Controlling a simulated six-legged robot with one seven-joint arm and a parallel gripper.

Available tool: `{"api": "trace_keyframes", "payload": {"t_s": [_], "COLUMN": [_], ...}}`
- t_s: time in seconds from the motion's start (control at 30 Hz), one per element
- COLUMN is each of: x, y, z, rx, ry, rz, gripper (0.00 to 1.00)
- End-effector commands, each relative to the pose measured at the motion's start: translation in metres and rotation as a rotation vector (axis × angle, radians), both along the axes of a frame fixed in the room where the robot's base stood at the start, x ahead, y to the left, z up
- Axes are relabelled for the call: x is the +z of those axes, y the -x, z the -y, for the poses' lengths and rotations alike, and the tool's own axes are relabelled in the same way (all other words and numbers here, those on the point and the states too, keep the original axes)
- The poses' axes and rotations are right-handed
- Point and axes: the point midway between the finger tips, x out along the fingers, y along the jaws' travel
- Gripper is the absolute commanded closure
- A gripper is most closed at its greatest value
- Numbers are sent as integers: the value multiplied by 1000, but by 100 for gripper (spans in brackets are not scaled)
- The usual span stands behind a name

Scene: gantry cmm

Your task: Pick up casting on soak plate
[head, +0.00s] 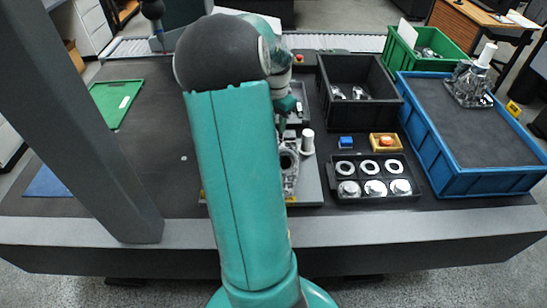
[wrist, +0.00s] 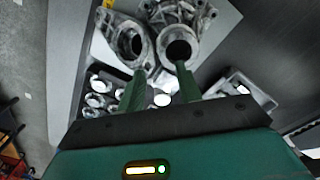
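A grey metal casting (head: 289,172) sits on the light grey soak plate (head: 311,190) in the head view, partly hidden by my arm. A white post (head: 308,141) stands at its right side. In the wrist view the casting (wrist: 178,48) shows two round bores at the top, on the pale plate (wrist: 222,22). My gripper (wrist: 160,72) has its two green fingers apart, with their tips by the bores. A white round thing (wrist: 162,100) shows between the fingers; I cannot tell whether it is the post. I cannot tell whether the fingers touch the casting.
Right of the plate are a black ring tray (head: 375,198), a blue block (head: 346,142), a yellow tray (head: 397,139) and a black bin (head: 325,87). A blue tray (head: 485,184) holds another casting (head: 468,87). A grey column (head: 85,125) stands left.

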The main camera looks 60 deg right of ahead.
Motion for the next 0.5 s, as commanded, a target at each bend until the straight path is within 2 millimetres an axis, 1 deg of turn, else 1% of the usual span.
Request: {"api": "trace_keyframes", "payload": {"t_s": [0.17,0.33,0.4,0.5], "x": [-16,-43,-50,-55], "y": [-2,-4,-4,-4], "z": [0,1,1,1], "rx": [0,-1,0,1], "ry": [-2,-3,-1,0], "rz": [-3,-1,-1,0], "gripper": [65,65,65,65]}}
